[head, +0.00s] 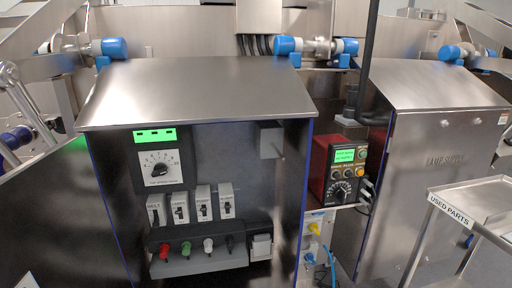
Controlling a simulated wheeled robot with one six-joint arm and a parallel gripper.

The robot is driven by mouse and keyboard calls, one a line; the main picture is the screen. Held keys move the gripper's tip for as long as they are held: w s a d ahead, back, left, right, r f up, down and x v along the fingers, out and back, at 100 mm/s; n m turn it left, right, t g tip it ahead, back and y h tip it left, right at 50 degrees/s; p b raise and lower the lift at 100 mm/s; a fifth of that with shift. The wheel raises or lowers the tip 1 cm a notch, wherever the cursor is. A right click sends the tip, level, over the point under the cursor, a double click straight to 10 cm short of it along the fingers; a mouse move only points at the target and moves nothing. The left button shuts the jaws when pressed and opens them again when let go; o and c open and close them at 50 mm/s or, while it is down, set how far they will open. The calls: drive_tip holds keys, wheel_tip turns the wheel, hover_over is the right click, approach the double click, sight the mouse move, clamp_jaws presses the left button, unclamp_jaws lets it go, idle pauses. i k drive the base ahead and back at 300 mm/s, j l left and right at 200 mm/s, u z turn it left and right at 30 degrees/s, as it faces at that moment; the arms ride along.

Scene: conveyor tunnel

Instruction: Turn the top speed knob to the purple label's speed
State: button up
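The speed knob (160,169) is a small black knob on a white dial plate (174,158) in the upper left of the open control cabinet. Dark scale marks curve over it. The print on the plate and the knob's exact pointer setting are too small to read surely. A lit green display (155,135) sits just above the plate. I cannot make out a purple label in the head view. My gripper does not show in this view.
Below the dial are several white breaker switches (203,204) and a grey box with coloured plugs (197,254). A sloped metal hood (198,90) overhangs the cabinet. A red instrument (345,170) and a used parts cart (470,205) stand to the right.

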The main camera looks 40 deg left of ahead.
sight(160, 169)
drive_tip(key=u, duration=2.2)
drive_tip(key=i+l+u, duration=0.1)
drive_tip(key=i+l, duration=0.15)
drive_tip(key=l, duration=0.25)
drive_tip(key=j+z, duration=0.45)
drive_tip(key=j, duration=0.85)
drive_tip(key=k, duration=0.05)
